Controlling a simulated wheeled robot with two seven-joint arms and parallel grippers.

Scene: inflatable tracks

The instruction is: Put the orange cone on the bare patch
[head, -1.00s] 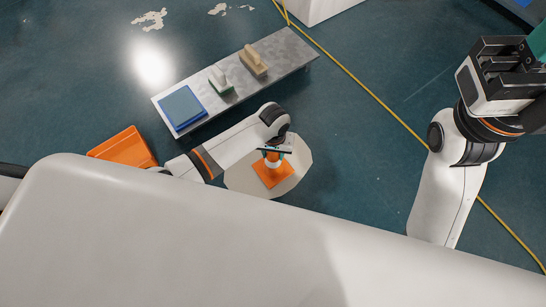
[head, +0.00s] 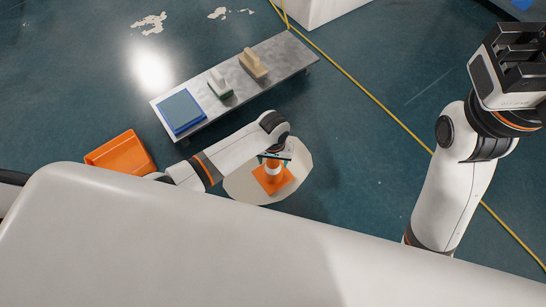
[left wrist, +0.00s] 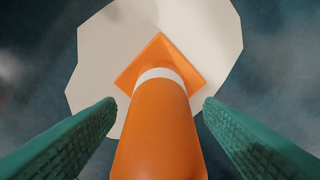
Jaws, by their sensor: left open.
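The orange cone (head: 271,179) stands upright on the pale bare patch (head: 236,186), with its square base inside the patch's outline. In the left wrist view the cone (left wrist: 160,130), with its white band, rises toward the camera, and the patch (left wrist: 105,45) spreads around its base. My left gripper (head: 274,158) is at the cone's top. Its two green fingers (left wrist: 158,108) are open, one on each side of the cone, with a gap on both sides. My right gripper (head: 520,55) is raised at the far right, away from the cone; its fingertips are not clear.
A low grey bench (head: 235,98) holds a blue pad (head: 180,111), a green-based brush (head: 219,84) and a tan brush (head: 253,63). An orange bin (head: 120,154) stands left of my left arm. A yellow line (head: 375,96) crosses the floor. A white block (head: 315,10) is at the back.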

